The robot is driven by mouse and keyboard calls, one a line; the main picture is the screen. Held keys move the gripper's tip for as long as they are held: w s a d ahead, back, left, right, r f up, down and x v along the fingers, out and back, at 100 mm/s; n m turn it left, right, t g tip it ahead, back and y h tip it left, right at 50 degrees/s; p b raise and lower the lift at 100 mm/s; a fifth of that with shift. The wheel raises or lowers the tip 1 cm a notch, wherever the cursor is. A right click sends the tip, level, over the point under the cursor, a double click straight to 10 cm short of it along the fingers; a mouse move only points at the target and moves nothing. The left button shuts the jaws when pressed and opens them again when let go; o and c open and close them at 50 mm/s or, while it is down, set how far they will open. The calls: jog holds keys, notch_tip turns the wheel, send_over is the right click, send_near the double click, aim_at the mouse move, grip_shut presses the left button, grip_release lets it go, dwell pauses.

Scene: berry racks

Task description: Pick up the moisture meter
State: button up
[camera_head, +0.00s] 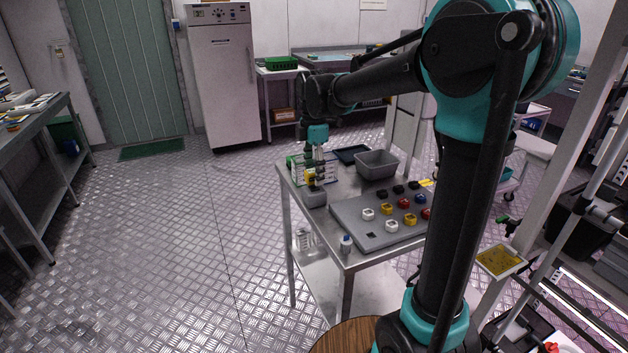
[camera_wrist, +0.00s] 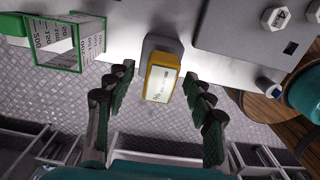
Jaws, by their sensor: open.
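The moisture meter is a yellow block with a pale display showing a % sign. In the wrist view the meter (camera_wrist: 163,84) stands at the front edge of the metal cart, seated in or against a grey holder (camera_wrist: 161,45). My gripper (camera_wrist: 158,78) is open, with one finger left and one right of the meter and visible gaps on both sides.
A green-edged rack with number markings (camera_wrist: 78,62) stands close left of the meter. A grey board (camera_head: 352,222) with several coloured blocks lies to the right. A grey bin (camera_head: 377,163) and a dark blue tray (camera_head: 351,153) are behind.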

jog(key=shift+f, duration=0.3)
jog(key=shift+c, duration=0.5)
grip_shut()
jog(key=shift+r, duration=0.2)
notch_tip(320, 180, up, 20)
jog(key=shift+f, duration=8.45)
